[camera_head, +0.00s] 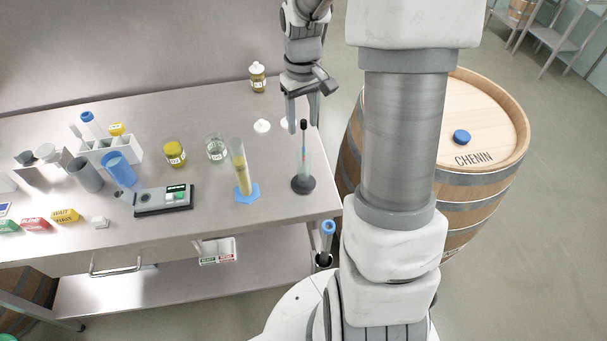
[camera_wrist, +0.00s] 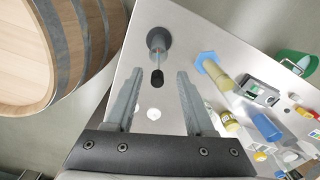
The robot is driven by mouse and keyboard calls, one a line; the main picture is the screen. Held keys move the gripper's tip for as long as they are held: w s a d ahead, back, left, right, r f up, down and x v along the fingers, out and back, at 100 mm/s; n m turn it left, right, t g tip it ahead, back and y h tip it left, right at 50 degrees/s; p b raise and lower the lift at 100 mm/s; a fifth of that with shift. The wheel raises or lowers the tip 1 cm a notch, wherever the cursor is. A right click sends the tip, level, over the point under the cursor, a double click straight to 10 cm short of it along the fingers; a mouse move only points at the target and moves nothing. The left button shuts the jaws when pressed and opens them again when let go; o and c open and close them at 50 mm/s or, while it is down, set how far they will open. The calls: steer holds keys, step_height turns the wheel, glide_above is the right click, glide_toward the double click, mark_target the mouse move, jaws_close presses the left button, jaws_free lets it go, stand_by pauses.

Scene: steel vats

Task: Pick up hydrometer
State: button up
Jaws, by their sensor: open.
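The hydrometer (camera_head: 304,150) is a slim glass rod with a black top and a bluish section, standing upright in a dark round base (camera_head: 303,184) near the right end of the steel table. In the wrist view the hydrometer (camera_wrist: 157,66) points toward me, its black top appearing between the fingertips. My gripper (camera_head: 303,121) is open and empty, pointing down over it. The fingers also show in the wrist view (camera_wrist: 159,74), one on each side of the black top. They do not appear to touch it; how far down they reach around it is unclear.
A yellow-filled cylinder on a blue foot (camera_head: 247,193) stands left of the hydrometer. A white lid (camera_head: 262,126) lies near my gripper. A barrel (camera_head: 490,130) stands right of the table.

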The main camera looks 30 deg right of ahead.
steer(key=shift+w+d+f, duration=0.1)
steer(key=shift+d+f, duration=0.05)
steer(key=shift+f, duration=1.75)
jaws_close()
step_height(320, 180, up, 18)
steer(key=f, duration=0.1)
steer(key=w+a+r+n, duration=0.2)
steer(key=a+r+n, duration=0.1)
steer(key=a, duration=0.4)
steer(key=w+a+r+n+b, duration=0.1)
steer(key=w+a+r+n, duration=0.1)
steer(key=a, duration=0.6)
steer(key=shift+w+a+r+n, duration=0.2)
steer(key=shift+w+r+n, duration=0.05)
steer(key=shift+r+n, duration=0.3)
